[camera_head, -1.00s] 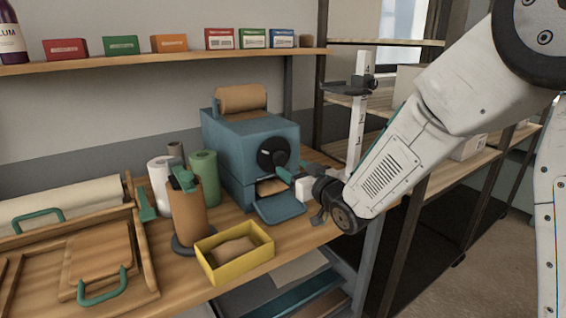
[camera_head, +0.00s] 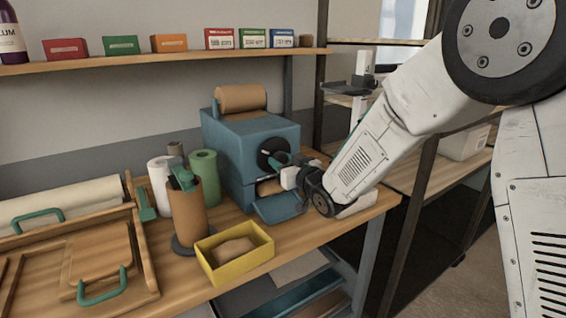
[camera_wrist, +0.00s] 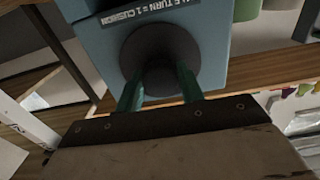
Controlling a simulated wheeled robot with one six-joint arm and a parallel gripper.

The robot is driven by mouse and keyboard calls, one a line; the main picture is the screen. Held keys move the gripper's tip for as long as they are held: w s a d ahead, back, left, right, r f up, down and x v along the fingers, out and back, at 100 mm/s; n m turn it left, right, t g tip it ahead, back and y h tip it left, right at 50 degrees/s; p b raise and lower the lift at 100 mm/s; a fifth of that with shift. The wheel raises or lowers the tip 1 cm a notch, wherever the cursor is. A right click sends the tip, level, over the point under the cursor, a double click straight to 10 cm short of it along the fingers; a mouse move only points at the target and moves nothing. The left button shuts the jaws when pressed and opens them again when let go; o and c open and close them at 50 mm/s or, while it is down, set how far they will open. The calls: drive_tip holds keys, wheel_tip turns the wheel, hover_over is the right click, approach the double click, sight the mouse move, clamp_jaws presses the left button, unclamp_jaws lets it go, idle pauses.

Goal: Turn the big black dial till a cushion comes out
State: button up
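The big black dial (camera_head: 266,159) is on the front of a blue machine (camera_head: 230,135) with a brown paper roll (camera_head: 241,98) on top. In the wrist view the dial (camera_wrist: 160,55) sits below a label partly reading "TURN = 1 CUSHION". My gripper (camera_head: 280,164) is at the dial. Its two green fingers (camera_wrist: 160,76) are apart, their tips overlapping the dial's lower part in the wrist view, with dark dial between them. I cannot tell whether they touch it. Brown paper (camera_head: 268,187) shows at the machine's outlet, above a blue chute (camera_head: 280,207).
A yellow box (camera_head: 238,268) holding a crumpled brown paper piece stands in front of the machine. Left of it are a brown roll on a stand (camera_head: 187,210), a green roll (camera_head: 204,175) and a wooden tray (camera_head: 145,265). A shelf (camera_head: 130,62) with small boxes runs above.

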drive_tip(key=shift+m, duration=0.4)
drive_tip(key=m, duration=0.3)
drive_tip(key=shift+m, duration=0.4)
drive_tip(key=m, duration=0.9)
drive_tip(key=shift+s+a, duration=0.1)
drive_tip(key=shift+m, duration=2)
drive_tip(key=o, duration=1)
drive_tip(key=shift+r, duration=0.1)
